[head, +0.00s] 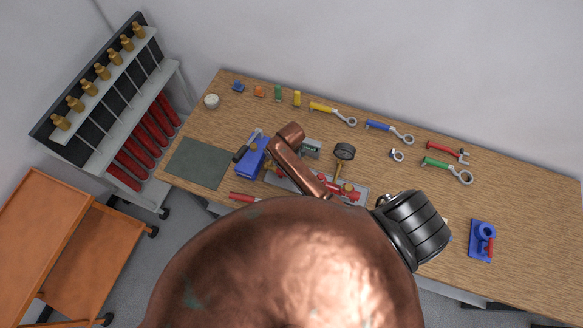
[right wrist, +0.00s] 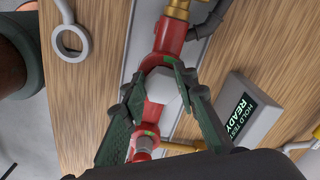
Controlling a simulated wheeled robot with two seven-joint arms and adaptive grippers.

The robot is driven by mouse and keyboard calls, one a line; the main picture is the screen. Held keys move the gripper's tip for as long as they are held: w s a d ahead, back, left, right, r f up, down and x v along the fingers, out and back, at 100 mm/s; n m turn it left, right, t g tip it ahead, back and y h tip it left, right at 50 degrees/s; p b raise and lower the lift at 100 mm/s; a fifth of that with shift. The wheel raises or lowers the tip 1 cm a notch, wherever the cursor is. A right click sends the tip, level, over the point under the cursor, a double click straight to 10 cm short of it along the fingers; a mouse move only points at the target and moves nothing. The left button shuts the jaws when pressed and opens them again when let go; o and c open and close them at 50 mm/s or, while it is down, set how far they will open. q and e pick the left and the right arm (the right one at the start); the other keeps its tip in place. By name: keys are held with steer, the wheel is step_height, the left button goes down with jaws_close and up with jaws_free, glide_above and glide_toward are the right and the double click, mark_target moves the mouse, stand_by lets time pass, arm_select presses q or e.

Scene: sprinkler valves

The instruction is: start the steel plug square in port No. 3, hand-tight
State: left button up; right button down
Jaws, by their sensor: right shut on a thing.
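In the right wrist view my right gripper (right wrist: 168,103) has its two green fingers closed around a pale grey, faceted plug (right wrist: 164,84). The plug sits over the red valve body (right wrist: 171,40), but the fingers hide its lower edge, so I cannot tell whether it is seated or square. A port number is not readable. In the head view the red valve assembly (head: 346,190) lies on a grey plate on the bench, partly hidden by my copper-coloured arm parts. Neither gripper's fingertips can be made out in the head view, and my left gripper is in neither view.
A grey box reading "HOLD TEST READY" (right wrist: 245,112) stands right of the valve. A dial gauge (head: 344,151) rises behind it. Several wrenches, such as the blue one (head: 389,131), lie along the back.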

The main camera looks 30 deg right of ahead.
steer(key=shift+w+d+r+m, duration=0.15)
steer(key=shift+w+m, duration=0.05)
steer(key=shift+m, duration=0.7)
steer(key=m, duration=0.2)
steer(key=shift+m, duration=0.4)
